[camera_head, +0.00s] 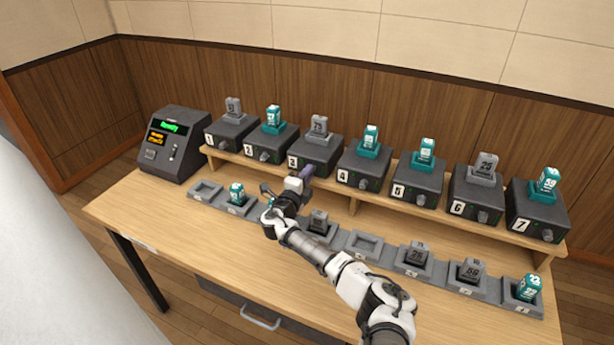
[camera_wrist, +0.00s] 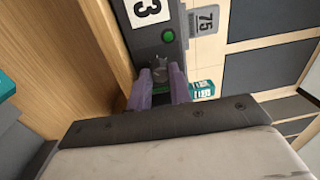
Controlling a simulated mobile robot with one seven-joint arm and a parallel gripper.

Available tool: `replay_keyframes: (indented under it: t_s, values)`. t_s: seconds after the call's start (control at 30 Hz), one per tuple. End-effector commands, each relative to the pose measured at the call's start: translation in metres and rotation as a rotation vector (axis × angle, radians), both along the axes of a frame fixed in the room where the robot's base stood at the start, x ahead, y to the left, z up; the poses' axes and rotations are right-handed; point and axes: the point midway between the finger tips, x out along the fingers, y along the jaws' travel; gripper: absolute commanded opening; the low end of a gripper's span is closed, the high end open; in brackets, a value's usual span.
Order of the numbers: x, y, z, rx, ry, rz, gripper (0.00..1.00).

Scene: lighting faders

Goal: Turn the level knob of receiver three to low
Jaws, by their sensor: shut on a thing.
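Receiver three (camera_head: 322,154) is a dark box on the raised shelf, labelled 3, with a grey pack (camera_head: 319,125) standing in its top. In the wrist view its front face (camera_wrist: 175,55) shows the label 3 and a round green light (camera_wrist: 168,36). Its small grey level knob (camera_wrist: 160,68) sits beside that light. My gripper (camera_head: 304,174) reaches to the front of receiver three. In the wrist view the purple fingers of my gripper (camera_wrist: 160,84) are shut on the knob, one on each side. In the head view my gripper hides the knob. The knob's exact setting cannot be read.
Similar numbered receivers, such as receiver two (camera_head: 268,145) and receiver four (camera_head: 362,170), stand close on both sides along the shelf (camera_head: 345,190). A row of grey charging cradles lies on the desk below my arm. A console (camera_head: 172,148) with a lit screen stands at left.

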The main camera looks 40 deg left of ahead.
Motion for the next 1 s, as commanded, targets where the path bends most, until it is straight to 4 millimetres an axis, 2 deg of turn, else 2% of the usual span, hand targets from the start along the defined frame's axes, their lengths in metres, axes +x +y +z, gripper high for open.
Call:
replay_keyframes:
  t_s: [0.1,0.13,0.27,0.53,0.67,0.77,1.0]
  values:
    - [0.0,0.0,-0.002,-0.001,0.002,-0.001,0.0]
    - [0.0,0.0,-0.002,-0.001,0.002,-0.001,0.24]
    - [0.0,0.0,-0.001,-0.001,0.001,-0.001,0.41]
    - [-0.001,0.0,0.0,0.001,0.0,0.0,0.42]
    - [-0.008,-0.002,-0.001,0.001,-0.001,0.001,0.42]
    - [-0.021,-0.005,-0.002,0.002,0.0,0.002,0.42]
    - [-0.075,-0.017,-0.004,0.002,-0.001,0.004,0.42]
